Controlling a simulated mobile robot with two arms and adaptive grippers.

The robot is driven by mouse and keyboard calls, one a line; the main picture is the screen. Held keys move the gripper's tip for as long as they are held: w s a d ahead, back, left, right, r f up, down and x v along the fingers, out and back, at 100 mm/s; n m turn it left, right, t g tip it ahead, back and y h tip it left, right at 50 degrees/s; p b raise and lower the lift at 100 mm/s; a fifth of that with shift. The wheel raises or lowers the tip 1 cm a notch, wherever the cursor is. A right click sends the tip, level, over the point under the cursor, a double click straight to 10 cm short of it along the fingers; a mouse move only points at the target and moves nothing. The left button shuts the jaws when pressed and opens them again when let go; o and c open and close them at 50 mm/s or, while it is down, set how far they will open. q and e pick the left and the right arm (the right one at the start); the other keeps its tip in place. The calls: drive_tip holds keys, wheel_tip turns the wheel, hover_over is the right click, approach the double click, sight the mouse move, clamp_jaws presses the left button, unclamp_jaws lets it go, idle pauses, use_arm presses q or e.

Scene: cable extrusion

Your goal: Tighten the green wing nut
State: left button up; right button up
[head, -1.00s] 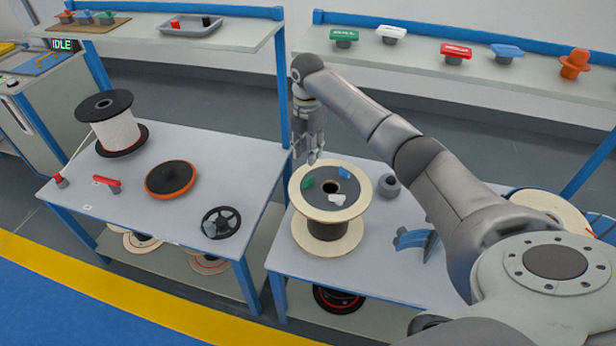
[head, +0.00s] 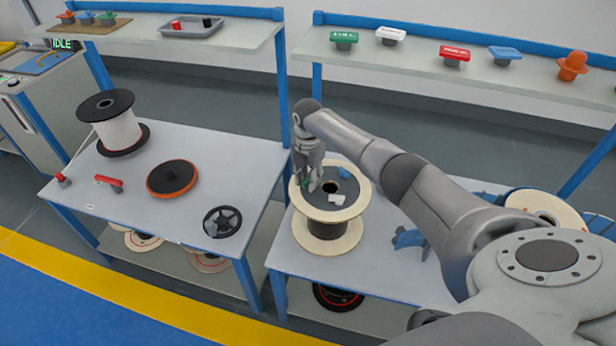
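The green wing nut (head: 304,183) is on the dark top face of the wooden-flanged spool (head: 328,234), at its left side, and is mostly hidden by my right gripper. A white wing nut (head: 337,198) and a blue wing nut (head: 344,174) sit on the same face, around the dark centre hole. My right gripper (head: 312,186) points down with its fingertips at the green wing nut. The fingers look slightly apart, but I cannot tell whether they touch the nut. My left gripper is not in view.
The spool stands on the right table (head: 285,258). The left table holds a white cable spool (head: 116,128), an orange-rimmed disc (head: 171,177) and a black handwheel (head: 222,221). A shelf (head: 400,62) with coloured knobs runs behind.

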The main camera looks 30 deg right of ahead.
clamp_jaws()
